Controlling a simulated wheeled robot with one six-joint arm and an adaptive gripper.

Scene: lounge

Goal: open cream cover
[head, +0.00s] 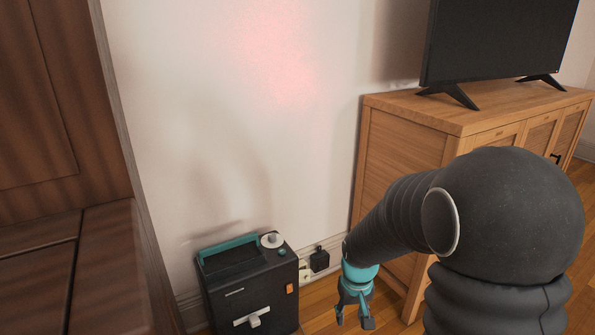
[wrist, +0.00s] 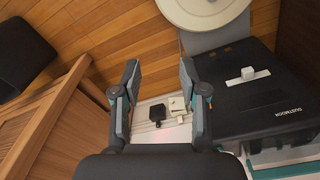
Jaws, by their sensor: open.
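A small cream cover (wrist: 177,104) sits on a pale socket strip low by the wall. It looks shut, but it is too small to be sure. The same cover shows in the head view (head: 304,267), between the black appliance and my gripper. My gripper (head: 355,318) is open and empty, low and to the right of the strip. In the wrist view its two fingers (wrist: 160,64) stand apart, with the cover showing between them. The fingers do not visibly touch the cover.
A black plug (head: 319,260) sits beside the cover. A black appliance (head: 227,294) with a teal handle stands at the left. A wooden cabinet (head: 395,170) bearing a television (head: 495,38) closes in the right side. Bare wood floor (wrist: 110,45) shows between them.

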